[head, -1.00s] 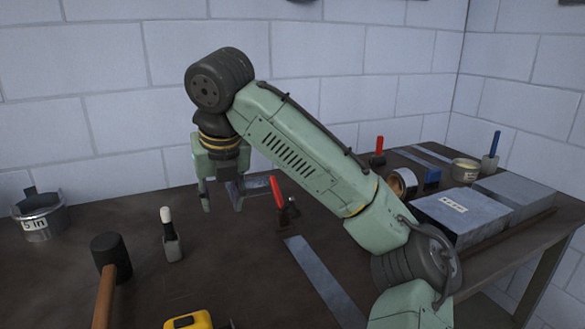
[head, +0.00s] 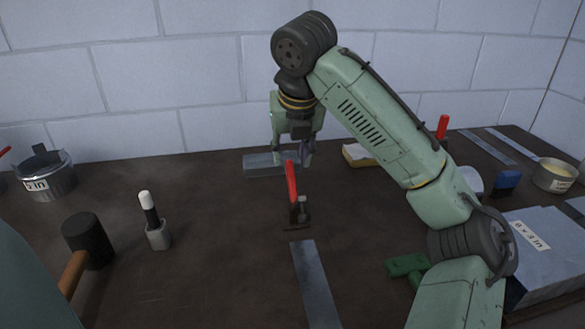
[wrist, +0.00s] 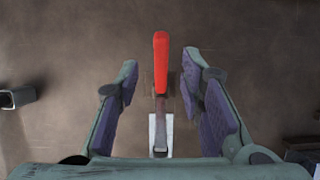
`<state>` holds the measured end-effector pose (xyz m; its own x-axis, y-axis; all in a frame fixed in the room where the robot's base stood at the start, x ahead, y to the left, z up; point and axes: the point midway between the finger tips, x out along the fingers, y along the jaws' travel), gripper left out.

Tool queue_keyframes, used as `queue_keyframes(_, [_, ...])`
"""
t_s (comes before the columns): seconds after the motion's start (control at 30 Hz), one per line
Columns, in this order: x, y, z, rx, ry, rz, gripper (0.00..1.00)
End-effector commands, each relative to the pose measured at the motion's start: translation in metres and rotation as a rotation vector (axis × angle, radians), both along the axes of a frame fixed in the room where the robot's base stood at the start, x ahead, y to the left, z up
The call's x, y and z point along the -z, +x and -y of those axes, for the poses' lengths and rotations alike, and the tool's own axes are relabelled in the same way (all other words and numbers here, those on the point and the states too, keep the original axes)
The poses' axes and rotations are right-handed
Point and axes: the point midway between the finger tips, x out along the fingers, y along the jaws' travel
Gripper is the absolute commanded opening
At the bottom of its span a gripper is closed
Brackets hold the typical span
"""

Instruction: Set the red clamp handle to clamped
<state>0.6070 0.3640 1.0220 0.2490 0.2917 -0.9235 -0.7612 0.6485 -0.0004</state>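The red clamp handle (head: 291,182) stands nearly upright on its dark toggle clamp (head: 299,215) at the middle of the table. In the wrist view the red handle (wrist: 161,62) runs up the picture between my two fingers, with its metal lever below it. My gripper (head: 292,152) is open, just above and behind the handle in the head view. In the wrist view my gripper (wrist: 172,75) has a visible gap on both sides of the handle, so it is not holding it. The exact height between fingers and handle cannot be told.
A metal strip (head: 315,285) lies in front of the clamp, and a plate (head: 262,164) lies behind it. A mallet (head: 88,240), a white-capped brush (head: 154,222) and a can (head: 47,178) stand left. A labelled block (head: 545,250) is right.

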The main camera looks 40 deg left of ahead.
Motion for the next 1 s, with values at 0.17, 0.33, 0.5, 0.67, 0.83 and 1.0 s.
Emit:
queue_keyframes(0.17, [0.032, 0.009, -0.010, 0.002, -0.002, -0.003, 0.35])
queue_keyframes(0.33, [0.053, 0.014, -0.016, 0.001, -0.001, -0.002, 0.35])
queue_keyframes(0.5, [0.062, 0.017, -0.019, 0.000, 0.000, 0.000, 0.35])
queue_keyframes(0.67, [0.063, 0.017, -0.020, 0.000, -0.001, 0.001, 0.35])
queue_keyframes(0.83, [0.063, 0.017, -0.020, 0.001, 0.000, 0.000, 0.30])
queue_keyframes(1.0, [0.063, 0.017, -0.020, 0.001, 0.000, 0.000, 0.19])
